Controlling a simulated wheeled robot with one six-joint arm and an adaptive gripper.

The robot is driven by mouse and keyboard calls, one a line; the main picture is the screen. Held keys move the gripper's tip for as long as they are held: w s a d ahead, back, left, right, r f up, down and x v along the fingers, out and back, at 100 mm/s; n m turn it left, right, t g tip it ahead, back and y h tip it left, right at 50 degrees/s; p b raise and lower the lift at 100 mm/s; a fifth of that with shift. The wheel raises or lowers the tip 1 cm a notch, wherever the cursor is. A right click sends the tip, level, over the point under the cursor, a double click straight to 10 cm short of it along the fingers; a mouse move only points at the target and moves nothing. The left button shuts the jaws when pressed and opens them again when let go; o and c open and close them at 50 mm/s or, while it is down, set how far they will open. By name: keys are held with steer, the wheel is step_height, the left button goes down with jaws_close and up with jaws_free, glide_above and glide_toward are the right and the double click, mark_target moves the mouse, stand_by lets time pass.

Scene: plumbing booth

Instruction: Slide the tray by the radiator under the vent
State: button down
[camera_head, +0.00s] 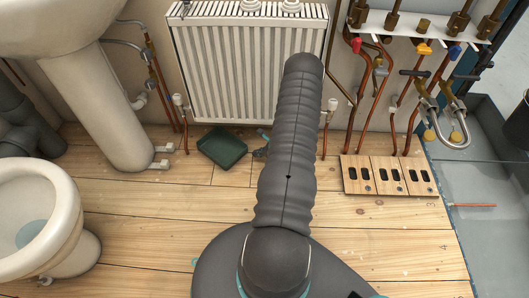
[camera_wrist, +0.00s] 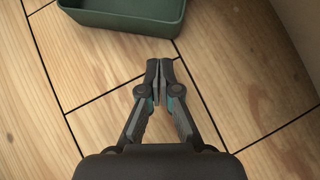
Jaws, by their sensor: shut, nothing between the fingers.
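The dark green tray (camera_head: 222,147) lies on the wooden floor below the left part of the radiator (camera_head: 248,70). In the wrist view the tray (camera_wrist: 125,22) is at the top, with its near side wall facing my gripper. My gripper (camera_wrist: 159,68) is shut and empty, its fingertips a short way from the tray's near wall, apart from it in the picture. In the head view my arm covers most of my gripper (camera_head: 262,152), which shows just right of the tray. The vent cannot be made out for certain.
A wooden panel with several dark slots (camera_head: 388,176) lies on the floor to the right. Copper pipes (camera_head: 364,100) run down the wall at the right. A sink pedestal (camera_head: 108,110) and toilet (camera_head: 40,225) stand at the left. The floorboards (camera_head: 140,225) in front are clear.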

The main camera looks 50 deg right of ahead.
mark_target(245, 149)
steer(key=shift+w+a+r, duration=0.1)
steer(key=shift+w+a, duration=0.15)
steer(key=shift+w, duration=0.65)
steer(key=shift+w+a, duration=0.25)
steer(key=shift+w, duration=0.65)
steer(key=shift+w+a+b, duration=0.2)
steer(key=shift+w+b, duration=0.45)
steer(key=shift+b, duration=0.1)
steer(key=shift+w, duration=0.2)
